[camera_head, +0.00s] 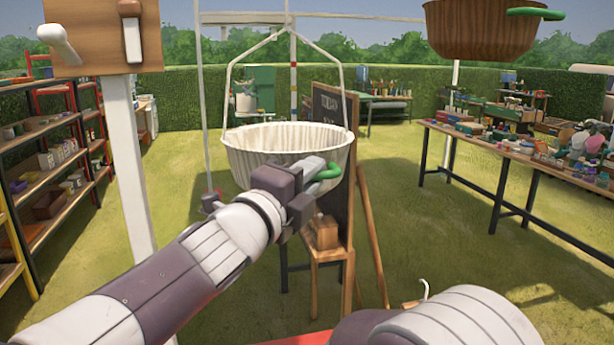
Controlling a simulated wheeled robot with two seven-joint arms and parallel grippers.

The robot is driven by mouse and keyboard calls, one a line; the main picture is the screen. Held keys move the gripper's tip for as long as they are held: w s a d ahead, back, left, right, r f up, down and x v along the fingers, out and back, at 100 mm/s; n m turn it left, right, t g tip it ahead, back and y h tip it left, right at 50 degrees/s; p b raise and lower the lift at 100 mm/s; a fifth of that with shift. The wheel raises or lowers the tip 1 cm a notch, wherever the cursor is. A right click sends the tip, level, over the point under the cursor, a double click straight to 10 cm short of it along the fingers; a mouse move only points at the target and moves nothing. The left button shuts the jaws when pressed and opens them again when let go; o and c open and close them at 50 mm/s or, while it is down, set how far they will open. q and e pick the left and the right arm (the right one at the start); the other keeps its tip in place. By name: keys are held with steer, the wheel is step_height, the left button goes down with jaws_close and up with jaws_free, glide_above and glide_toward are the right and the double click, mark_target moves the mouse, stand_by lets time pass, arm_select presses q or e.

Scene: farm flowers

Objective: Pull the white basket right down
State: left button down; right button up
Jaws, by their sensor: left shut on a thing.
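The white basket (270,138) hangs in the middle of the head view by white bars that meet above it. It is ribbed and looks level. A green handle (328,172) is on its near right side. My left gripper (318,178) reaches up from the lower left and is shut on this green handle. The gripper hides part of the basket's lower right side. My right arm shows only in part at the bottom right, and its gripper is out of view.
A brown basket (480,35) with a green handle hangs at the upper right. A wooden board with levers (100,35) stands on a white post at the left. Shelves (50,160) are left; a loaded table (530,155) is right.

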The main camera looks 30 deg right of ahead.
arm_select(q)
step_height(320, 180, down, 26)
steer(key=b, duration=2.2)
steer(key=shift+r, duration=0.2)
steer(key=shift+d, duration=0.1)
steer(key=c, duration=1.4)
jaws_free()
steer(key=shift+o, duration=1.4)
steer(key=shift+w+d, duration=0.1)
steer(key=shift+r, duration=0.15)
